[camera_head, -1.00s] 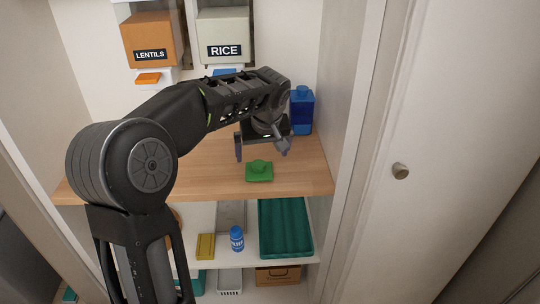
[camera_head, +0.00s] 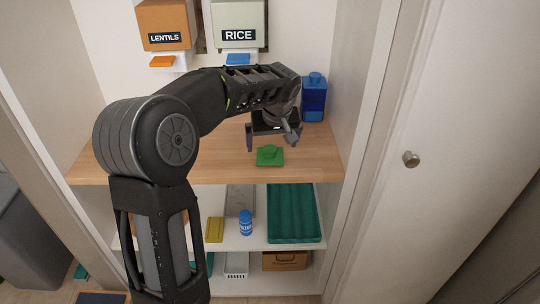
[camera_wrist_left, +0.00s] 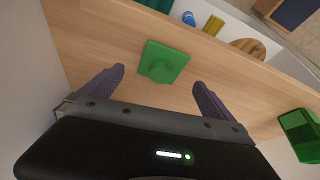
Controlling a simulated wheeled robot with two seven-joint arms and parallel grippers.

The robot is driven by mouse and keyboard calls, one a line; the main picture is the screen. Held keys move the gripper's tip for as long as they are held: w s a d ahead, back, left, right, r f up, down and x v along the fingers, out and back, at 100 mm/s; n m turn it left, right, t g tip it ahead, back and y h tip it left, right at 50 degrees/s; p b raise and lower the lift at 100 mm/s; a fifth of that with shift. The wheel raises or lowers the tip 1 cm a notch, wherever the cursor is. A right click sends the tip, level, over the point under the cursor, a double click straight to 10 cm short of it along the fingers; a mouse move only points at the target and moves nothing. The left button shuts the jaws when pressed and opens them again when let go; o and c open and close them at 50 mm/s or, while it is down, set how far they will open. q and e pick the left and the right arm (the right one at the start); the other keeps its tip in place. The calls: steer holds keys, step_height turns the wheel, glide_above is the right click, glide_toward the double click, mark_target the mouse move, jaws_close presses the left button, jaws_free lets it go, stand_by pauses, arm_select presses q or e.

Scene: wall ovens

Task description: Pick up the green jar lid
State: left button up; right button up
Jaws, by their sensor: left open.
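The green jar lid (camera_head: 270,156), a square plate with a round knob, lies knob up on the wooden shelf board, near its front edge. In the left wrist view the lid (camera_wrist_left: 160,62) shows just beyond the fingertips, near the middle of the gap. My left gripper (camera_head: 271,142) is open and empty, with its fingers spread behind and above the lid in the head view. The fingers (camera_wrist_left: 158,80) do not appear to touch it. My right gripper is not in view.
A blue canister (camera_head: 313,100) stands right of the gripper, close to the side wall. A green container (camera_wrist_left: 301,132) shows at the right of the wrist view. LENTILS (camera_head: 164,25) and RICE (camera_head: 238,22) dispensers are behind. A lower shelf holds a teal tray (camera_head: 292,213) and blue bottle (camera_head: 245,223).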

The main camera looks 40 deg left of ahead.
mark_target(270, 149)
arm_select(q)
steer(key=p+x, duration=0.1)
steer(key=x, duration=0.4)
steer(key=shift+r, duration=0.1)
steer(key=shift+c, duration=0.3)
steer(key=c, duration=1.5)
steer(key=shift+r, duration=0.2)
steer(key=shift+c, duration=1)
step_height(270, 149, up, 10)
steer(key=shift+f+b, duration=0.15)
steer(key=shift+b, duration=0.25)
